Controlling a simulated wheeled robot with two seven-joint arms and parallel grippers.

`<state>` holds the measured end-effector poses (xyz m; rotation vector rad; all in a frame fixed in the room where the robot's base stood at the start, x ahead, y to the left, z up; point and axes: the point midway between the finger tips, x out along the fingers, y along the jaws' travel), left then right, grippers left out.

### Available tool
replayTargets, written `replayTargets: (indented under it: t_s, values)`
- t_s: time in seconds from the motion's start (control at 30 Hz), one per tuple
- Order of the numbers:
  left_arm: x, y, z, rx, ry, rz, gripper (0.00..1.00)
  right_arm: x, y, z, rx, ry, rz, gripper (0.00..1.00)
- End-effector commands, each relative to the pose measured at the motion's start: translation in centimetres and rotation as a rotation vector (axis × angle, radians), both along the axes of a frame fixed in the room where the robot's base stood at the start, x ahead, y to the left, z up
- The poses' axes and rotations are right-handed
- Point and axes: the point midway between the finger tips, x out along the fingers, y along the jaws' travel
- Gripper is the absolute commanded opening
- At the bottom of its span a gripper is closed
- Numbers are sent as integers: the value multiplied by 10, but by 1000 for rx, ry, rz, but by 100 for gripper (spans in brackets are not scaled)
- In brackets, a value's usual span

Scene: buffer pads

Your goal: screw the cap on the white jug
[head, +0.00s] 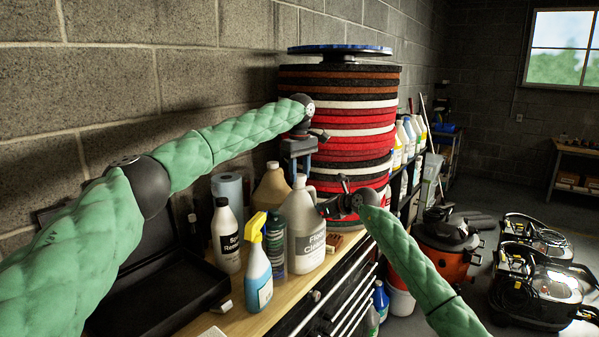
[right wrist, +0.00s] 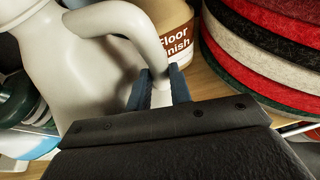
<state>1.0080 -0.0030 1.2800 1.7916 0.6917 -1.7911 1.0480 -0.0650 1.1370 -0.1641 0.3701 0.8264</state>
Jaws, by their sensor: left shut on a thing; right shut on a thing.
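The white jug (head: 305,236) stands upright on the wooden bench top, its label facing out. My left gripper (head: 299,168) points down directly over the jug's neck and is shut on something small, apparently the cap. The cap is mostly hidden by the fingers, and I cannot tell whether it touches the neck. My right gripper (head: 327,208) is shut on the jug's handle from the right side. In the right wrist view, its blue fingers (right wrist: 158,90) lie on both sides of the handle, beside the jug's pale body (right wrist: 85,55).
A tan jug (head: 271,186) stands close behind. A blue spray bottle (head: 257,272), a dark green bottle (head: 273,247) and a white bottle (head: 225,237) crowd the left. An open black case (head: 165,295) lies further left. A tall pad stack (head: 352,140) rises behind.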

Motion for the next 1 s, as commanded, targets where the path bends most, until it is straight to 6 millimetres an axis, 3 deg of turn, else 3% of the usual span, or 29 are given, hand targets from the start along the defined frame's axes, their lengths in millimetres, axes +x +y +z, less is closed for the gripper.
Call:
replayTargets:
  t_s: [0.7, 1.0]
  values:
    - [0, 0, -10, 0, 1, -18, 18, 0, -1, -1, 0, 1, -1, 0]
    - [-1, 1, -10, -3, 1, -371, 18, 0, -1, -1, -1, 2, -1, 0]
